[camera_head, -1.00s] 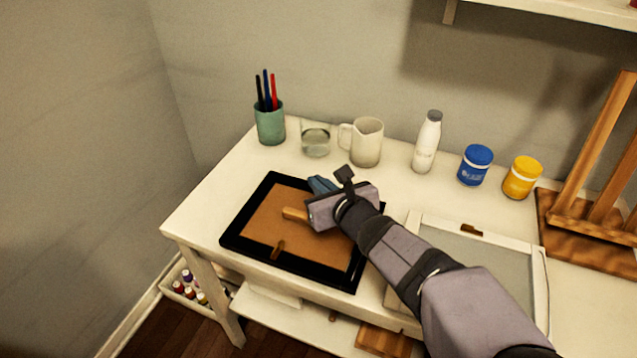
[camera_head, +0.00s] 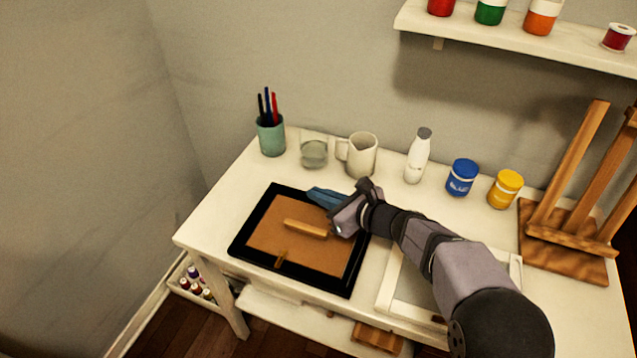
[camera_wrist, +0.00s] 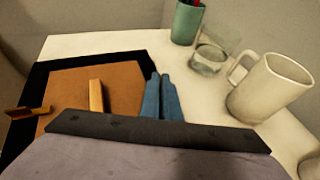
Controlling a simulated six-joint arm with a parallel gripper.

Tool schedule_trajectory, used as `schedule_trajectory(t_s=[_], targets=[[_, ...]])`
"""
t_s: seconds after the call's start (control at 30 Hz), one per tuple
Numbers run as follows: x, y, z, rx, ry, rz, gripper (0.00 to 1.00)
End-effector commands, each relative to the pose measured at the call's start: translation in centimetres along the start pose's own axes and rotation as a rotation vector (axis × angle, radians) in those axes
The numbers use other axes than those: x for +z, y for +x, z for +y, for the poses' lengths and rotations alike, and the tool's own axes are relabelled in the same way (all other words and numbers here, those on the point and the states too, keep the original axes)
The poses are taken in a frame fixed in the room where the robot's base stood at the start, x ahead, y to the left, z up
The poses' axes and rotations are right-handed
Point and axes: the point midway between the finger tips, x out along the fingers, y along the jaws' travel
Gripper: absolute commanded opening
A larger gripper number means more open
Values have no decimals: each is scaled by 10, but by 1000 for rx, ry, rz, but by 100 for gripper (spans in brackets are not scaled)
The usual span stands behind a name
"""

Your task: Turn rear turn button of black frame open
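The black frame (camera_head: 254,218) lies flat on the desk with its brown backing (camera_head: 277,220) facing up. It also shows in the wrist view (camera_wrist: 32,78). A small wooden turn button (camera_head: 281,258) sits at the frame's front edge, also seen in the wrist view (camera_wrist: 28,112). A light wooden bar (camera_head: 305,228) lies on the middle of the backing. I cannot make out a separate rear turn button. My gripper (camera_head: 312,193) is over the frame's rear right part. Its blue fingers (camera_wrist: 160,80) are together, with nothing visible between them.
A green pen cup (camera_head: 271,137), a glass (camera_head: 314,152) and a cream pitcher (camera_head: 359,157) stand behind the frame. A white bottle (camera_head: 417,158) and blue (camera_head: 462,178) and yellow jars (camera_head: 505,189) stand right. A white frame (camera_head: 397,286) lies under my arm.

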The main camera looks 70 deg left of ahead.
Motion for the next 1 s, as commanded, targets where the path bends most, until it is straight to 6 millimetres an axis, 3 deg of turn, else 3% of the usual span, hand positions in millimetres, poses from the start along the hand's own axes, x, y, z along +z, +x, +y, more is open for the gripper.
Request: schedule_trajectory(t_s=[1.0], targets=[[1,5,-10,357,-147,-14,0]])
